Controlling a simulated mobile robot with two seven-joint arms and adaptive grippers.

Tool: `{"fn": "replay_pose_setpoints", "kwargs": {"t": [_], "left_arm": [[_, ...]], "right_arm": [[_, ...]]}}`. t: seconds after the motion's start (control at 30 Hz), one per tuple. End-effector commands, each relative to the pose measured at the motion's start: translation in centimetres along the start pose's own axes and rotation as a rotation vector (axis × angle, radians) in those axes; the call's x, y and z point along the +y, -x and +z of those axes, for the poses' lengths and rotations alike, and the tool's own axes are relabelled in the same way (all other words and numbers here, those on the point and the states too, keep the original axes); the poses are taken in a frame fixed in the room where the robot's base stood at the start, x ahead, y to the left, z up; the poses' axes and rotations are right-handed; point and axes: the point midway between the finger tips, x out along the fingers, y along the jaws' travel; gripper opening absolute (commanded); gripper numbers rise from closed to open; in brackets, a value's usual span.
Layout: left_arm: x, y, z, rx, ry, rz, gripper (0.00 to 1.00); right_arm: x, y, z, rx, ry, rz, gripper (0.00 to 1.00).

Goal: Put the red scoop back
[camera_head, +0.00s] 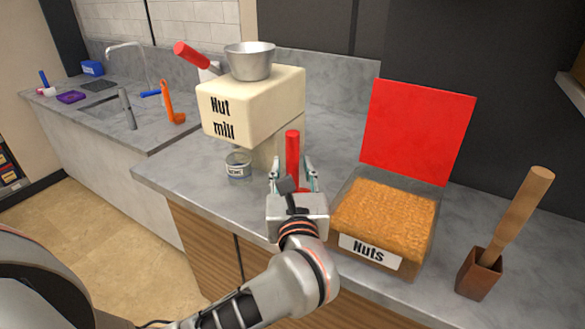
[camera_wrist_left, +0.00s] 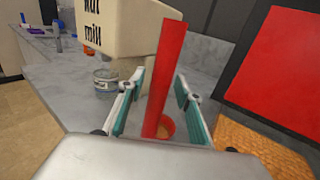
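The red scoop (camera_head: 292,153) stands upright with its handle pointing up over the counter, left of the nuts box. In the left wrist view its long red handle (camera_wrist_left: 167,75) rises between my fingers, with a small red cup (camera_wrist_left: 167,124) low behind it. My left gripper (camera_head: 294,175) is open; its two fingers are on either side of the handle, with a visible gap at the left finger. Whether the right finger touches it I cannot tell. The scoop's base is partly hidden by the gripper. My right gripper is not in view.
An open box of nuts (camera_head: 371,252) with a raised red lid (camera_head: 417,130) is just right of the gripper. The nut mill (camera_head: 235,115) and a small labelled jar (camera_head: 238,165) are to the left. A wooden tool in a brown holder (camera_head: 478,275) stands far right.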

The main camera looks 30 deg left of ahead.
Motion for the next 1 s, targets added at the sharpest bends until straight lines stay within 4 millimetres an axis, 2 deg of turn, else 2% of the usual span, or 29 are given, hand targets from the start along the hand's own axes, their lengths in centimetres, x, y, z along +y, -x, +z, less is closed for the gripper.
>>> {"fn": "replay_pose_setpoints", "kwargs": {"t": [0.17, 0.23, 0.7, 0.83, 1.0], "left_arm": [[0.0, 0.0, 0.5, -0.001, 0.0, 0.0, 0.34], [-0.1, 0.7, 0.3, 0.002, 0.001, -0.002, 0.34], [-0.1, 9.7, 0.2, 0.005, 0.001, -0.002, 0.34], [-0.1, 11.2, 0.2, 0.002, 0.0, -0.002, 0.34], [0.0, 12.0, 0.3, 0.001, 0.0, 0.0, 0.34]], "right_arm": [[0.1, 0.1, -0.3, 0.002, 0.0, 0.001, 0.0], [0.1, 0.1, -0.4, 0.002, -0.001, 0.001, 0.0], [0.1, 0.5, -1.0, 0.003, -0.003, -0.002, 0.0], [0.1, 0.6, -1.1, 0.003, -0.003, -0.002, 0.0], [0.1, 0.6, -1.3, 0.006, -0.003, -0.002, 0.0]]}}
